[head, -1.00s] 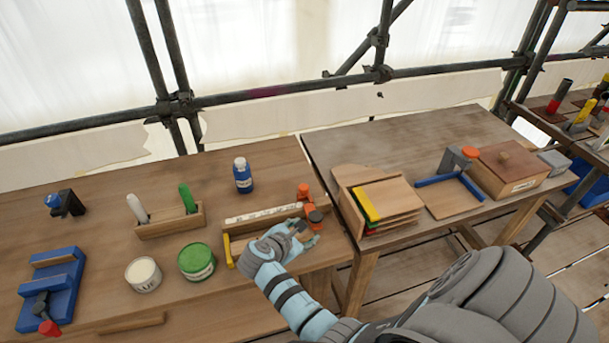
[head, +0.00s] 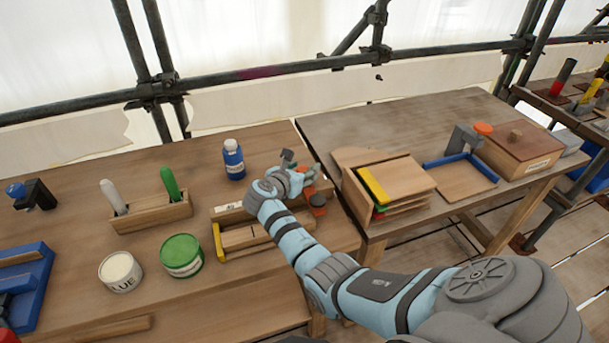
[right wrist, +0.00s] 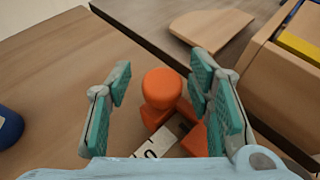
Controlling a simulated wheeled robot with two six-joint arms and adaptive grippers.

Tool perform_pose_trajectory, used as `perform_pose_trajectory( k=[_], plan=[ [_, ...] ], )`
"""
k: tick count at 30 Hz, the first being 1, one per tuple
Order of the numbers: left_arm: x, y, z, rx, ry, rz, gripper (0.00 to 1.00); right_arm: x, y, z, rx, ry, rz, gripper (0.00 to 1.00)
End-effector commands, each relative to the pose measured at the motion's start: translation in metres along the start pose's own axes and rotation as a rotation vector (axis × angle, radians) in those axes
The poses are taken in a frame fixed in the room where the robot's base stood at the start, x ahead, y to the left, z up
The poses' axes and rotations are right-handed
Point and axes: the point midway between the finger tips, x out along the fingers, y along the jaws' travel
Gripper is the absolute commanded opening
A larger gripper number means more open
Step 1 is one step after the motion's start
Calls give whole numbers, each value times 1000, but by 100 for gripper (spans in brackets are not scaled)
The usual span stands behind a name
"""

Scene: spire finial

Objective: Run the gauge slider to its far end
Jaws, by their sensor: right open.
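The gauge is a long wooden strip with a white printed scale (head: 229,208) on the left workbench. My right arm covers much of it in the head view. In the right wrist view the orange slider (right wrist: 163,90) has a round knob on top and stands by the scale end (right wrist: 155,148), which shows a "0". My right gripper (right wrist: 160,92) is open, with one teal-padded finger on each side of the knob and a gap on the left. In the head view this gripper (head: 300,166) is over the gauge's right end. My left gripper is out of view.
A blue bottle (head: 233,160) stands behind the gauge. A green tin (head: 182,256) and a white glue pot (head: 120,272) stand front left. A wooden holder (head: 152,214) is at left. A slotted wooden rack (head: 405,180) stands on the right bench, across a narrow gap.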

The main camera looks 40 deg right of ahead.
Motion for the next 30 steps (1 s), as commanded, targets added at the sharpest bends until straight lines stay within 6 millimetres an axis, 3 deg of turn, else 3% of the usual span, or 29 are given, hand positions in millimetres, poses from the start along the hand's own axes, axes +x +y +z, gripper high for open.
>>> perform_pose_trajectory(
  k=[5, 14, 22, 30],
  plan=[
    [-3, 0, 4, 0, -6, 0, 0, -1, 0, 2, 1, 0, 1, 47],
    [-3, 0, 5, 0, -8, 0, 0, -1, 0, 2, 1, 1, -1, 0],
    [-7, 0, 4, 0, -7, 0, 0, 1, -3, 4, 1, 1, -1, 0],
    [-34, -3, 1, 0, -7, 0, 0, 24, -30, 16, 0, 2, -2, 0]
  ],
)
